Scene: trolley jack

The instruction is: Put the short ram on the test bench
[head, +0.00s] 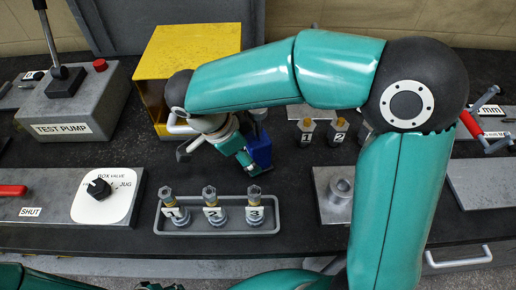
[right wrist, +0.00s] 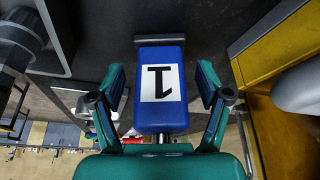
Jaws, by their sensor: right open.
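A blue block (head: 259,151) stands on the dark bench top in front of the yellow box, partly hidden by my right gripper. My right gripper (right wrist: 161,82) is open, one finger on each side of the block, with gaps visible between. In the head view the gripper (head: 232,145) is beside the block, under my right arm. My left gripper is not visible.
A yellow box (head: 190,60) stands behind. A grey tray (head: 240,232) holds three numbered fittings in front. A grey block with a round socket (head: 322,207) is right, partly behind my arm. The test pump (head: 85,110) and valve panel (head: 50,210) are left.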

